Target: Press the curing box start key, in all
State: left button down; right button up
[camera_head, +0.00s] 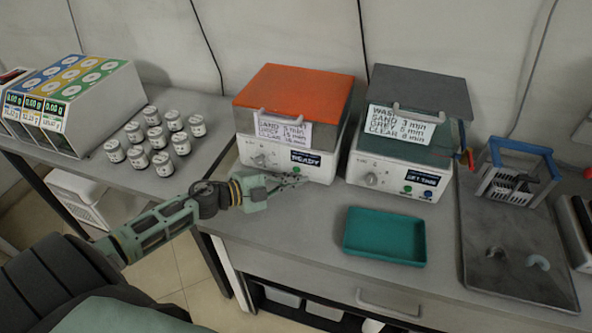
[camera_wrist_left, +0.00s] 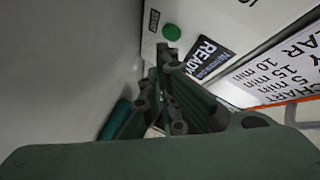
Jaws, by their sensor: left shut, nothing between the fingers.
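A white curing box with an orange lid (camera_head: 295,88) stands on the bench. A paper chart hangs on its front, above a dial and a small dark display reading READY (camera_head: 305,158). My left gripper (camera_head: 297,180) is shut and empty, low in front of this box, near the area under the display. In the left wrist view, a round green key (camera_wrist_left: 172,32) is on the white front beside the READY label (camera_wrist_left: 207,58). The fingertips (camera_wrist_left: 166,52) are close to the green key. I cannot tell whether they touch it. My right gripper is not in view.
A second box with a grey lid (camera_head: 418,88) stands to the right. A teal tray (camera_head: 385,258) lies in front of it. A blue-handled rack (camera_head: 520,170) stands on a dark plate (camera_head: 500,275) at far right. Several small jars (camera_head: 160,158) stand on the left bench.

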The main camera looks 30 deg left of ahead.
pick_arm(q)
jog(key=shift+w+a, duration=0.1)
jog(key=shift+w, duration=0.3)
